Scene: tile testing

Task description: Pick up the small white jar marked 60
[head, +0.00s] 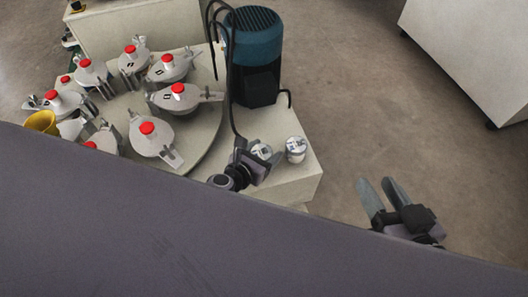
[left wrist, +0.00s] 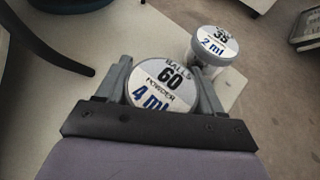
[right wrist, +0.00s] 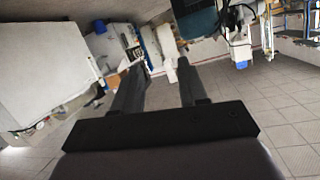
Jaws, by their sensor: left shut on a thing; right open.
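The small white jar marked 60 (left wrist: 163,85) is between the fingers of my left gripper (left wrist: 160,88) in the left wrist view. Its lid reads "BALLS 60 POWDER 4 ml". In the head view the jar (head: 262,151) is partly hidden by my left gripper (head: 262,158), at the front corner of the pale machine table. The gripper is shut on the jar; whether the jar touches the table is hard to tell. My right gripper (head: 384,195) is open and empty over the floor at the right; its fingers (right wrist: 158,85) show apart in the right wrist view.
A second jar marked 35 (head: 296,149) stands close to the right of the held jar, also in the left wrist view (left wrist: 212,45). A blue motor (head: 254,50) with black cables stands behind. A round turntable with several red-capped grey vessels (head: 150,137) is at the left.

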